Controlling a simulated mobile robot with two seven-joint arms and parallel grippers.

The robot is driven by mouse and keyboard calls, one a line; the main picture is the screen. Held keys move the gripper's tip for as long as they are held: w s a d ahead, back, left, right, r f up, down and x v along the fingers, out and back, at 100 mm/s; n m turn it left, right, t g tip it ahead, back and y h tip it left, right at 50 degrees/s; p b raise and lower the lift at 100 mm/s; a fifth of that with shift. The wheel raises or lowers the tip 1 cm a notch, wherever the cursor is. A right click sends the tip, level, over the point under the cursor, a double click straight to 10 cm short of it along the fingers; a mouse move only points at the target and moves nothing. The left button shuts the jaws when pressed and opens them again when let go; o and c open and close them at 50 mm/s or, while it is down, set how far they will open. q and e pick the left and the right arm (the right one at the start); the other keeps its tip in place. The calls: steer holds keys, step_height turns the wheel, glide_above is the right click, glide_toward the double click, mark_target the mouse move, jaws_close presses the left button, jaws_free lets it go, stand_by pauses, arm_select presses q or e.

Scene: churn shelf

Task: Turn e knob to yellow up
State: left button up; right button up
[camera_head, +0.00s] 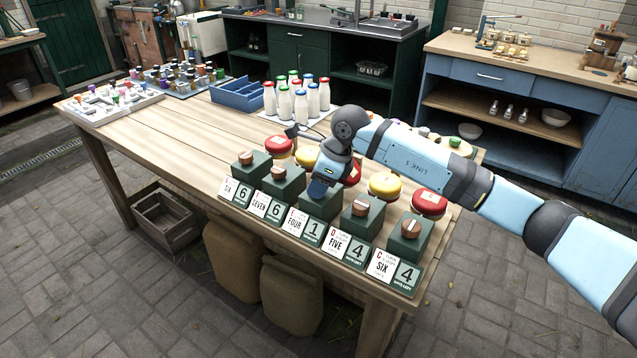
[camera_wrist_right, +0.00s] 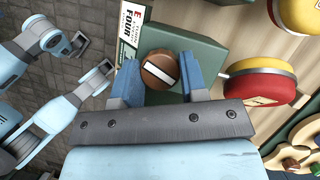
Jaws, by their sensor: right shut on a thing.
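The e knob (camera_wrist_right: 158,68) is a round wooden knob with a white stripe, on top of a green box (camera_wrist_right: 196,50) whose card (camera_wrist_right: 132,22) reads E and FOUR. In the wrist view my right gripper (camera_wrist_right: 159,72) has its blue fingers on both sides of the knob, shut on it. The stripe lies slanted across the knob. In the head view the right gripper (camera_head: 320,190) covers the knob. Behind the box is a two-coloured drum (camera_head: 352,173); its red side faces up, with yellow below, and the arm partly hides it.
Similar green boxes with wooden knobs stand in a row on both sides, including box D (camera_head: 361,222) and box C (camera_head: 408,240). Red and yellow drums (camera_head: 384,185) stand behind them. Bottles (camera_head: 300,100) and a blue tray (camera_head: 237,94) are farther back.

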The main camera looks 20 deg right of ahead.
steer(key=m+t, duration=0.1)
steer(key=m, duration=0.2)
steer(key=shift+m+h, duration=0.3)
steer(key=shift+m, duration=0.1)
steer(key=m+t+h+b, duration=0.1)
steer(key=m, duration=0.2)
steer(key=shift+s+a+m, duration=0.1)
steer(key=shift+m, duration=0.2)
steer(key=shift+m+h+b, duration=0.4)
steer(key=shift+m+h, duration=0.1)
steer(key=shift+m, duration=0.4)
steer(key=m+h+b, duration=0.1)
steer(key=m, duration=0.2)
steer(key=shift+a+t, duration=0.1)
steer(key=shift+t, duration=0.2)
arm_select(q)
steer(key=shift+w+d+f, duration=0.1)
steer(key=shift+d+f, duration=0.1)
steer(key=shift+f, duration=0.35)
arm_select(e)
steer(key=shift+m+h, duration=0.4)
steer(key=shift+m, duration=0.3)
arm_select(q)
steer(key=shift+r, duration=0.1)
arm_select(e)
steer(key=o, duration=0.9)
